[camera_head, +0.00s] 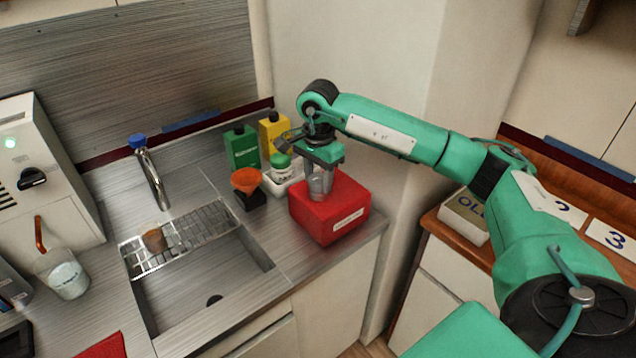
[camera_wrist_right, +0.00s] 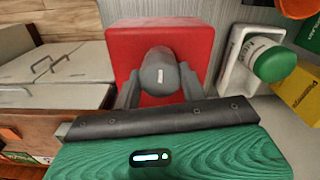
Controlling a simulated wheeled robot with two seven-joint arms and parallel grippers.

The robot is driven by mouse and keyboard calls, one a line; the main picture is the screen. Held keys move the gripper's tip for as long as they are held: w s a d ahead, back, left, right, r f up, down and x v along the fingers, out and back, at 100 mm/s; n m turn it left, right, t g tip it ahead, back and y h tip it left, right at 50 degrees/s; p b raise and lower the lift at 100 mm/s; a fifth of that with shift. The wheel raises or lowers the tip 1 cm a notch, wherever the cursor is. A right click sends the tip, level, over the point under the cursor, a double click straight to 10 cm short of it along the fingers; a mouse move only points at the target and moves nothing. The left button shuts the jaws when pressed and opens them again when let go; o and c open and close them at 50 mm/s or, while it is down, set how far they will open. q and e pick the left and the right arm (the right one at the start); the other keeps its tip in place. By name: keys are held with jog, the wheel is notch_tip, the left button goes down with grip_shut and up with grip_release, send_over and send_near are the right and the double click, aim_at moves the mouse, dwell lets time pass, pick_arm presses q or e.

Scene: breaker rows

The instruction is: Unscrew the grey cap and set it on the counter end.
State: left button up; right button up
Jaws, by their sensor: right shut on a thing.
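The grey cap (camera_wrist_right: 160,73) is a rounded grey piece with a small white mark. It is at the top of the red box (camera_wrist_right: 195,38) in the right wrist view. Whether the cap is still seated in the box is hidden. My left gripper is not in view.
The sink (camera_head: 205,285) with a rack (camera_head: 200,229) is further left. Bare counter (camera_head: 310,262) lies before the box.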

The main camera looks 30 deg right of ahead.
aim_at(318, 178)
jog(key=shift+f+n+b, duration=0.15)
jog(key=shift+n+b, duration=0.25)
jog(key=shift+n, duration=0.4)
jog(key=shift+s+d+n, duration=0.1)
jog(key=shift+d+n, duration=0.15)
jog(key=shift+n, duration=0.15)
jog(key=shift+a+r+p, duration=0.15)
jog(key=shift+r+p, duration=0.25)
jog(key=shift+r, duration=0.65)
jog(key=shift+a+r+p, duration=0.1)
jog(key=shift+r+p, duration=0.8)
jog(key=shift+r, duration=0.7)
